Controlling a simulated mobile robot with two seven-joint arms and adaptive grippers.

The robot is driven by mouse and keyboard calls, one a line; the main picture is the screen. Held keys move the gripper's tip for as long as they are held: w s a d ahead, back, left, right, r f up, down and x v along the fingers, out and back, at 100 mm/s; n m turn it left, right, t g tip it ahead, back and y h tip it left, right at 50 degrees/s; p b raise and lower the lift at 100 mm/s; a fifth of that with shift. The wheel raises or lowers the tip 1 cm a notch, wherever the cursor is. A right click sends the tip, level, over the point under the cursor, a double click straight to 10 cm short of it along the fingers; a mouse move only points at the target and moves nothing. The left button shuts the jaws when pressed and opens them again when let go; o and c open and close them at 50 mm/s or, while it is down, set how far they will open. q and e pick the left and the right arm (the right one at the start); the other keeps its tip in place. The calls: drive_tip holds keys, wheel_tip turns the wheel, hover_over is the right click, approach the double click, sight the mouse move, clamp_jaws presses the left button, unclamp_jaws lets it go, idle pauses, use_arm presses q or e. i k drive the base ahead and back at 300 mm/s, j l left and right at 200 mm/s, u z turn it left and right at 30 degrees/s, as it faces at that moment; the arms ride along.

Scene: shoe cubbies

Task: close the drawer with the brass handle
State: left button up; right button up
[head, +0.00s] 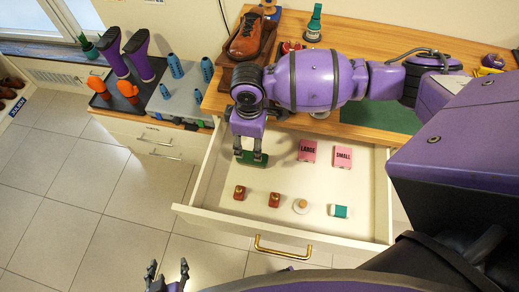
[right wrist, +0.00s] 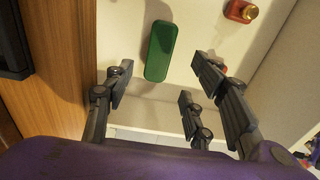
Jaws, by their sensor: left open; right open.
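The white drawer (head: 214,216) is pulled well out from under the wooden counter, and its brass handle (head: 283,247) is on the front panel facing the bottom of the head view. My right gripper (head: 251,154) is open, pointing down over the drawer's left rear part. A dark green block (head: 262,160) lies below its fingers; in the right wrist view the block (right wrist: 161,50) shows between the spread fingers, not gripped. My left gripper (head: 168,266) is open and empty at the bottom, left of the drawer front and apart from the handle.
The drawer holds pink LARGE (head: 308,151) and SMALL (head: 343,157) boxes, red items with brass tops (head: 239,192), and a green-white block (head: 339,211). A brown shoe (head: 247,37) stands on the counter (head: 376,40). Tiled floor left of the drawer is clear.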

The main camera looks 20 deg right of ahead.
sight(365, 188)
drive_tip(key=k+l, duration=0.1)
drive_tip(key=k, duration=0.45)
drive_tip(key=k+l+z, duration=0.1)
drive_tip(key=k, duration=0.5)
drive_tip(key=k+l, duration=0.1)
drive_tip(key=k, duration=0.45)
